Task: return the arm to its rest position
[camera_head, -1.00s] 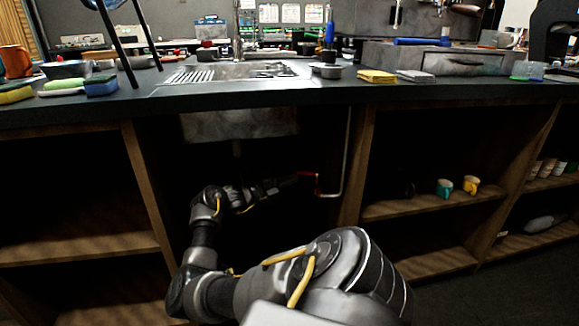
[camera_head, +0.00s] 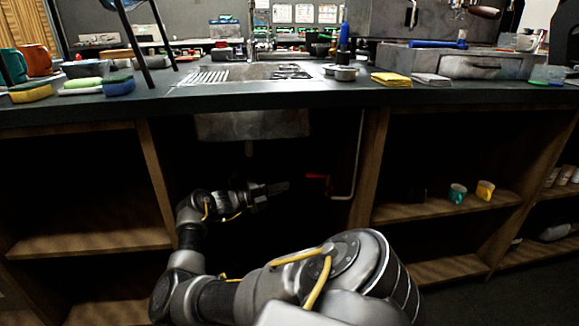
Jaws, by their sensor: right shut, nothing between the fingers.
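My right arm reaches from the bottom of the view into the dark open cabinet under the sink. Its gripper (camera_head: 279,187) points right, shut and empty. A red valve handle (camera_head: 317,179) on a pale pipe (camera_head: 347,192) stands a little to the right of the fingertips, with a gap between them. The sink basin's underside (camera_head: 252,125) hangs above the gripper. My left gripper is not in view.
The dark counter (camera_head: 280,94) runs above the arm. A wooden cabinet divider (camera_head: 365,165) stands right of the pipe, another (camera_head: 157,175) left of the arm. A teal mug (camera_head: 457,193) and a yellow mug (camera_head: 485,190) sit on the right shelf.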

